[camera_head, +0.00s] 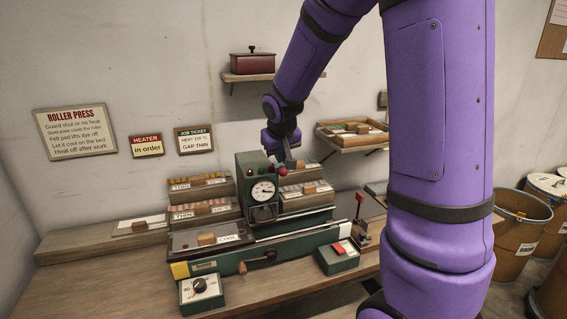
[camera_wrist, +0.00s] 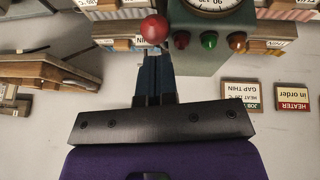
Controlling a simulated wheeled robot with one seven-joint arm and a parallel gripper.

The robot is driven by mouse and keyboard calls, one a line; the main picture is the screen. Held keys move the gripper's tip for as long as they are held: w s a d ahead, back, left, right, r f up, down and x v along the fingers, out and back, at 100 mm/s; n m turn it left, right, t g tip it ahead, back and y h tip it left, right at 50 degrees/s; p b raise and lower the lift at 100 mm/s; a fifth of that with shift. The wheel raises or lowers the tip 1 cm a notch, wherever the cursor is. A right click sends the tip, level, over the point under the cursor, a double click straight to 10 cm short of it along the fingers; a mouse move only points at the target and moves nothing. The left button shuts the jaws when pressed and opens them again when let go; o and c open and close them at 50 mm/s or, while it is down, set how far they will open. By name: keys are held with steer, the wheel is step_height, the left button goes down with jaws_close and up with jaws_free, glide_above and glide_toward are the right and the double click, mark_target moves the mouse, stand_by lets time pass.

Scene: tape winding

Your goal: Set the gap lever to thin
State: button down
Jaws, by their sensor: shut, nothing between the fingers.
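A red ball knob (camera_head: 283,171) is at the upper right of the green press housing (camera_head: 246,168), beside its white dial (camera_head: 263,190). It also shows in the wrist view (camera_wrist: 155,28), at the tips of my fingers. I cannot tell whether they touch it, and its shaft is hidden. My gripper (camera_head: 289,162) is shut and empty, pointing down at the knob; its dark fingers also show in the wrist view (camera_wrist: 155,65). A second lever with a red handle (camera_head: 360,198) stands at the right front. No label tells me which is the gap lever, and its setting is unreadable.
Labelled racks (camera_head: 205,186) flank the housing. A red-topped green box (camera_head: 338,257), a crank (camera_head: 258,262) and a knob box (camera_head: 201,290) stand in front. The job ticket (camera_head: 194,140) reads "GAP THIN". The bench's front left is clear.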

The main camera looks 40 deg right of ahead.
steer(key=s+f+v, duration=0.1)
steer(key=s+v, duration=0.1)
steer(key=v, duration=0.8)
steer(key=shift+s+a+r, duration=0.15)
steer(key=shift+a+r, duration=0.1)
steer(key=shift+a, duration=0.2)
steer(key=s+a+r+n+y, duration=0.1)
steer(key=s+a, duration=0.3)
steer(key=s, duration=0.7)
steer(key=s+a+r+n+y, duration=0.1)
steer(key=s+a+r, duration=0.2)
steer(key=s, duration=0.8)
steer(key=shift+s+a+t+y, duration=0.3)
steer(key=shift+s+a, duration=0.1)
steer(key=shift+a, duration=0.6)
